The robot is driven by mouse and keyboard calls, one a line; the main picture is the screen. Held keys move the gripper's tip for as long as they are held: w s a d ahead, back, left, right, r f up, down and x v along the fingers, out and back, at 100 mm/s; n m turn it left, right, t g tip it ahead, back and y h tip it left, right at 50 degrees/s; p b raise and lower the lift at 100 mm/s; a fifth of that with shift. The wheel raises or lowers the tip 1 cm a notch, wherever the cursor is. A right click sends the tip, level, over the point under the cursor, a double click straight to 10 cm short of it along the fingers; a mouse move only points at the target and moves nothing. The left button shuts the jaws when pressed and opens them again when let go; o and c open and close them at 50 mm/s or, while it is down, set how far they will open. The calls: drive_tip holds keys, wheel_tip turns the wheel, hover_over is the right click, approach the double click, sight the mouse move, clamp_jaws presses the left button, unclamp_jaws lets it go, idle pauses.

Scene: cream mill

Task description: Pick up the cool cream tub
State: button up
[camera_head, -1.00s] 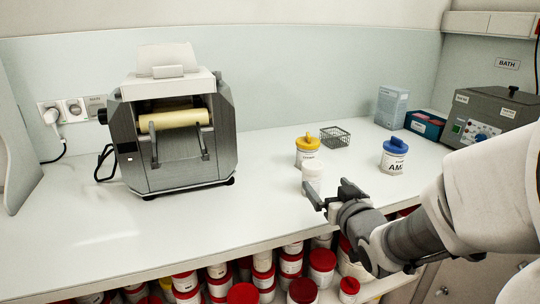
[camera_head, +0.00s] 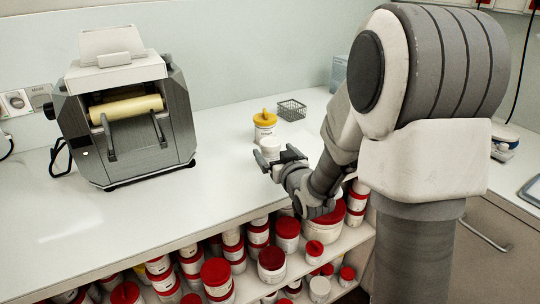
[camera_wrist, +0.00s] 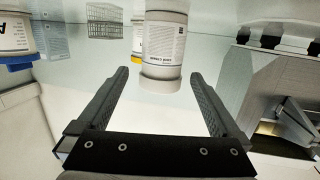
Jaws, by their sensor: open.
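A small all-white tub (camera_head: 270,148) stands on the counter in front of a yellow-lidded tub. In the wrist view, which is upside down, this white tub (camera_wrist: 165,50) shows a printed label that looks like the cool cream name, too small to read surely. My gripper (camera_head: 278,160) is open and empty, level with the tub and just in front of it. In the wrist view the tub lies between the lines of my fingers (camera_wrist: 160,74), near the tips, with no visible contact. Its far side is hidden.
The yellow-lidded tub (camera_head: 265,125) stands close behind, with a wire basket (camera_head: 291,108) beyond. A roller mill (camera_head: 125,120) stands at left. A blue-lidded tub (camera_wrist: 14,42) shows in the wrist view. Several red-lidded tubs (camera_head: 217,277) fill the shelf below. The counter's front left is clear.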

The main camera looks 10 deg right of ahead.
sight(274, 152)
drive_tip(key=x, duration=0.3)
drive_tip(key=shift+w+a+f, duration=0.1)
drive_tip(key=shift+w+f, duration=0.05)
drive_tip(key=shift+w, duration=0.1)
drive_tip(key=c, duration=1.5)
drive_tip(key=shift+o, duration=0.2)
